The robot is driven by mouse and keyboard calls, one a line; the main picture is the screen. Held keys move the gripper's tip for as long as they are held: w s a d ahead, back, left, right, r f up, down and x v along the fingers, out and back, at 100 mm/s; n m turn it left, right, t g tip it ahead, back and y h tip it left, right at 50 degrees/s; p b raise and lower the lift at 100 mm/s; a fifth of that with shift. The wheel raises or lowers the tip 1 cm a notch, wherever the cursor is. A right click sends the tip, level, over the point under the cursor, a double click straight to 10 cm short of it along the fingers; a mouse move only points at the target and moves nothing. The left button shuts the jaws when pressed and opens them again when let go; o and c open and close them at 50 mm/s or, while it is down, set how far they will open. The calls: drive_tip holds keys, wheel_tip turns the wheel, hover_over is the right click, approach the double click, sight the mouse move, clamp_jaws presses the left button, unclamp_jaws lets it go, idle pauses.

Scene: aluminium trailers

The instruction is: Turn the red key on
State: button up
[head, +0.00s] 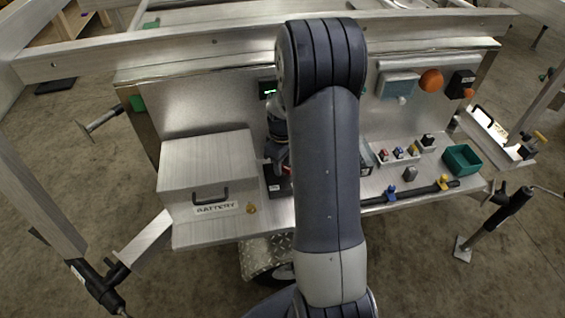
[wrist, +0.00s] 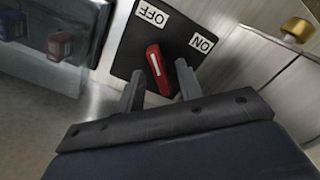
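The red key (wrist: 158,72), with a white stripe, stands on a black plate (wrist: 125,62) in the wrist view. The plate has a white OFF label (wrist: 152,14) and a white ON label (wrist: 202,43). The key's far end points towards OFF. My gripper (wrist: 160,72) is open, with one finger on each side of the key and a visible gap on both sides. In the head view the black plate (head: 277,183) shows beside the battery box, and my arm hides most of the gripper.
The battery box (head: 205,175) with a handle and brass lock (head: 251,208) stands left of the plate. Small coloured switches (head: 398,153), a green bin (head: 462,158) and a dark bar (head: 418,191) lie to the right. A metal panel (head: 215,105) rises behind.

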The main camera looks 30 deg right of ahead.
drive_tip(key=shift+c, duration=0.4)
clamp_jaws()
drive_tip(key=shift+m, duration=0.3)
drive_tip(key=m, duration=1.3)
drive_tip(key=shift+m, duration=2.1)
